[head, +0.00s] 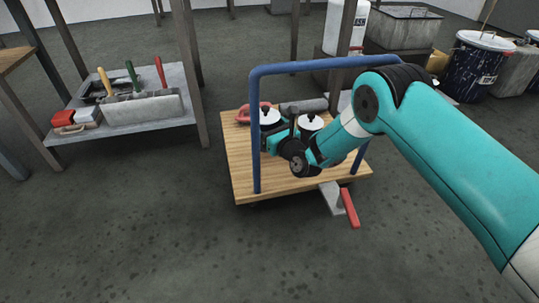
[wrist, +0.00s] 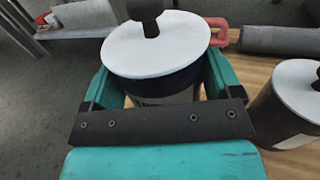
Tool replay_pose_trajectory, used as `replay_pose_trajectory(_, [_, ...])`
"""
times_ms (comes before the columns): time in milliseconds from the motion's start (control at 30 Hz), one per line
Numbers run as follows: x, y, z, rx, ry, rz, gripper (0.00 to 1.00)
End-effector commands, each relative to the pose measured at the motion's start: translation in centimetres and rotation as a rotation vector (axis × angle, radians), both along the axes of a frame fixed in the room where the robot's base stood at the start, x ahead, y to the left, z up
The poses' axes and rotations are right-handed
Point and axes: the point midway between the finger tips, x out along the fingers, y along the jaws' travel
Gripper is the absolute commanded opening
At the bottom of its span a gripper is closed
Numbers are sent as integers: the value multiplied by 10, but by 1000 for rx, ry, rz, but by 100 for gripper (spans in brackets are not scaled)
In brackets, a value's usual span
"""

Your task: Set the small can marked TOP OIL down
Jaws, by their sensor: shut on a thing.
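A small can (wrist: 155,48) with a white lid, a dark knob and a dark body sits between the green fingers of my gripper (wrist: 160,82) in the wrist view. The fingers are shut on its sides. In the head view this can (head: 269,116) is over the left part of a wooden trolley deck (head: 250,180). Its marking is not readable, and its base is hidden, so I cannot tell whether it touches the deck. My gripper (head: 277,142) reaches in from the right, under the blue handle.
A second white-lidded can (head: 311,121) stands close on the right. A red-handled thing (head: 247,115) and a grey roll (head: 304,106) lie behind. A blue handle frame (head: 256,140) spans the deck. The front left deck is clear.

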Motion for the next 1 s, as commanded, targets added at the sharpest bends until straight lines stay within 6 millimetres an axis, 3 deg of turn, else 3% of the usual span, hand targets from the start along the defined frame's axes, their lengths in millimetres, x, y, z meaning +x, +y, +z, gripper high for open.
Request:
replay_pose_trajectory(33, [1, 0, -13, 3, -4, -1, 13])
replay_pose_trajectory(267, [1, 0, -27, 4, -4, -1, 13])
replay_pose_trajectory(533, [1, 0, -67, 4, -4, -1, 13])
replay_pose_trajectory(933, [1, 0, -69, 4, -4, -1, 13])
replay_pose_trajectory(967, [0, 0, -70, 2, -1, 0, 89])
replay_pose_trajectory(1000, [0, 0, -69, 2, -1, 0, 98])
